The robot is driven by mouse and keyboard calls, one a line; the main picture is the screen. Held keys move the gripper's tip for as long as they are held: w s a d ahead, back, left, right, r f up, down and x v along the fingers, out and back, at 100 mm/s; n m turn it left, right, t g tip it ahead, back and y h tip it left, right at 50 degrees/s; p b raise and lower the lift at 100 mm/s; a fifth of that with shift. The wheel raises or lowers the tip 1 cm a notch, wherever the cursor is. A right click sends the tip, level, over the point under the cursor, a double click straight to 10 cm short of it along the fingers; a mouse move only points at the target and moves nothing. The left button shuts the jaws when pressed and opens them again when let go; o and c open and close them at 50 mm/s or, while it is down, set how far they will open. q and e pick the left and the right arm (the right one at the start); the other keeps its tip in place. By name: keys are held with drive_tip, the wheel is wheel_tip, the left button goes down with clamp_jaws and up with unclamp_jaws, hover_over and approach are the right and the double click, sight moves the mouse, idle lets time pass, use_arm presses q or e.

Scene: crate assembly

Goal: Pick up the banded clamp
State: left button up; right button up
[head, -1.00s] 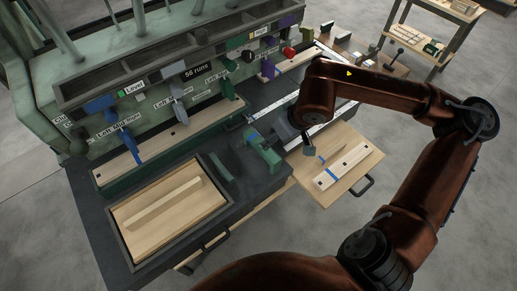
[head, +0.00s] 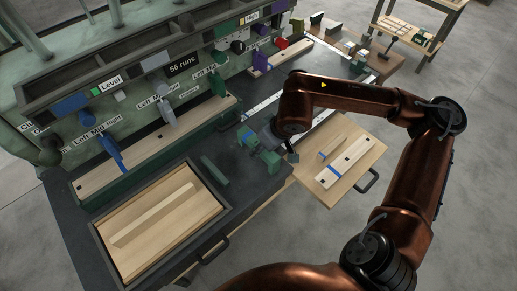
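A green clamp-shaped piece (head: 262,156) stands on the dark bench top in the head view, right of the framed wooden tray. My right gripper (head: 281,146) is low over the bench, just right of and close to this piece. My wrist partly hides the gripper. Its dark finger parts show, but I cannot tell whether they touch the piece or how far they are spread. My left gripper is not in view.
A wooden pull-out board (head: 352,188) carries a pale strip with blue bands (head: 343,162). The framed tray (head: 222,212) is at the front left, with a loose green block (head: 215,171) beside it. Labelled clamps, including a blue one (head: 112,152), line the machine behind.

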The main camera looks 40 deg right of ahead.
drive_tip(key=shift+w+f, duration=0.1)
drive_tip(key=shift+f, duration=0.2)
clamp_jaws()
idle(0.5)
